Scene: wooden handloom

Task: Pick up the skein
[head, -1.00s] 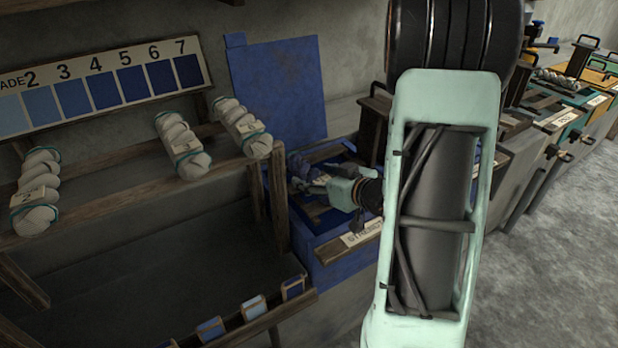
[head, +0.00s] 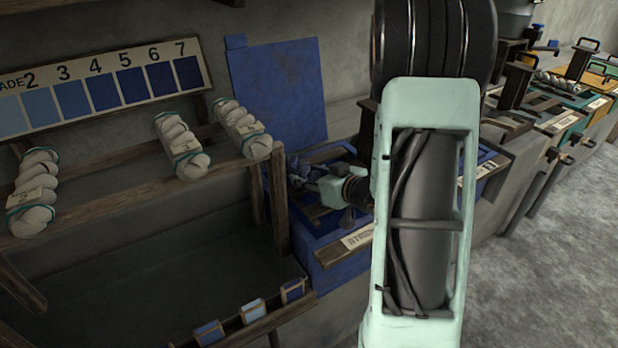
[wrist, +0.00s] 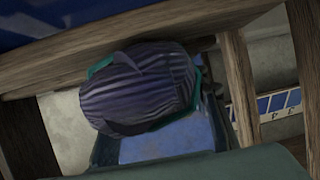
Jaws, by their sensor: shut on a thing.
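A dark blue-grey striped skein (wrist: 145,85) with teal ties at its edges fills the middle of the wrist view. My gripper (head: 299,180) is shut on it, at the blue vat (head: 330,275) in the head view. In that view the skein is small, dark and mostly hidden by the gripper and the vat's frame. Three white twisted skeins with teal ties and paper tags hang apart on the wooden rack: left (head: 35,190), middle (head: 181,145) and right (head: 242,128).
A numbered shade card (head: 105,85) stands behind the rack; part of it shows in the wrist view (wrist: 275,106). A blue lid (head: 278,90) stands upright behind the vat. Wooden bars (wrist: 238,85) lie close around the held skein. More vats (head: 560,122) line the right.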

